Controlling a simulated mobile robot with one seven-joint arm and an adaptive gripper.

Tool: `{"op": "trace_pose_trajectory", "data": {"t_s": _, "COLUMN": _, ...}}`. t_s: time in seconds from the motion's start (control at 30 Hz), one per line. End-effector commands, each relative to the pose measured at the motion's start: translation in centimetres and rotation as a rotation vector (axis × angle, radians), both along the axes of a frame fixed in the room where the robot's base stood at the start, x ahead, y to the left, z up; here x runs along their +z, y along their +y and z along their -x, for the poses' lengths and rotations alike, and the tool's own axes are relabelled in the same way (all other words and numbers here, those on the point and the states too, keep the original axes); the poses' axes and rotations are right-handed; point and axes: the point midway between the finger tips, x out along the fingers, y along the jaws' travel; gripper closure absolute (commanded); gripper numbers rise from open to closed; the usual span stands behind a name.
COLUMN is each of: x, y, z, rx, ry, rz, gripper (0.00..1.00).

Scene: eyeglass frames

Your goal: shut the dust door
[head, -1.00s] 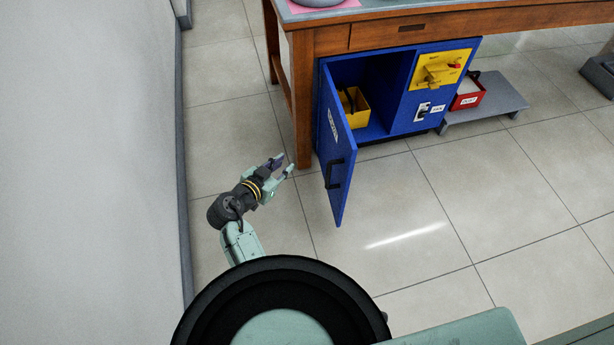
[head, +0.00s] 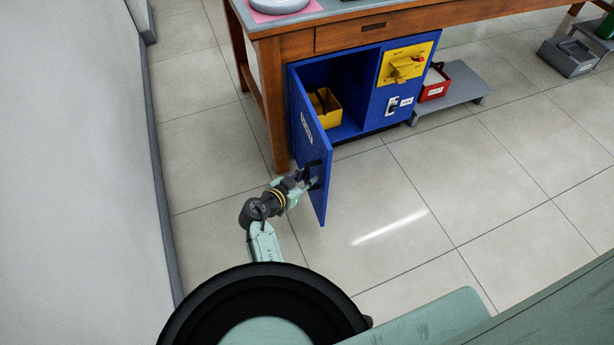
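The blue dust door (head: 306,140) stands wide open, hinged at the left edge of the blue cabinet (head: 376,107) under the wooden bench. It has a white label and a dark bar handle (head: 314,174) low near its free edge. My gripper (head: 309,180) is at the handle, on the door's outer face. Its fingers look apart, one on each side of the handle; whether they touch it is too small to tell. A yellow bin (head: 325,107) sits inside the open compartment, behind the door's swing.
A red bin (head: 434,84) stands on a low grey platform (head: 462,92) to the right. The bench leg (head: 270,105) is left of the door. Tiled floor before the cabinet is clear.

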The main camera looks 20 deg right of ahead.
Motion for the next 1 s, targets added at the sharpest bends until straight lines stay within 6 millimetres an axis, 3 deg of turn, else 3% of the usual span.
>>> {"op": "trace_pose_trajectory", "data": {"t_s": 0.3, "x": -0.1, "y": -0.2, "z": -0.13, "rx": 0.001, "ry": 0.0, "rz": 0.0, "gripper": 0.79}}
{"op": "trace_pose_trajectory", "data": {"t_s": 0.63, "x": -0.09, "y": -0.18, "z": -0.12, "rx": 0.001, "ry": 0.0, "rz": 0.0, "gripper": 1.0}}
{"op": "trace_pose_trajectory", "data": {"t_s": 1.0, "x": -0.09, "y": -0.18, "z": -0.11, "rx": 0.0, "ry": 0.001, "rz": 0.0, "gripper": 1.0}}
